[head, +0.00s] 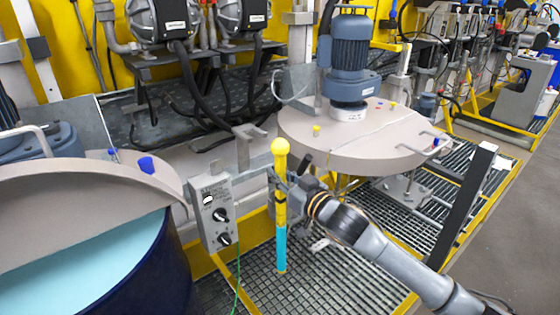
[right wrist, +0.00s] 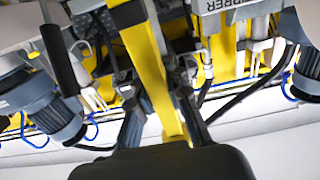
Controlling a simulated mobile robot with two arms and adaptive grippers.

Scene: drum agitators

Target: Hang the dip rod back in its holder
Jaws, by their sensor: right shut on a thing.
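The dip rod (head: 280,240) is upright, with a yellow ball at its top, a yellow upper part and a cyan lower part. My right gripper (head: 281,192) is shut on its yellow part, below the ball. In the right wrist view the yellow rod (right wrist: 145,60) runs between the two fingers (right wrist: 163,128). A grey bracket on a post (head: 247,134), which looks like the holder, is left of and behind the rod's top. The rod looks apart from it; the depth gap is hard to tell. My left gripper is not in view.
An open blue drum (head: 150,280) with cyan liquid and a tilted grey lid (head: 70,200) is at left. A control box with knobs (head: 213,215) stands just left of the rod. A round grey lid with a motor (head: 350,140) is behind right. Grating (head: 330,285) lies below.

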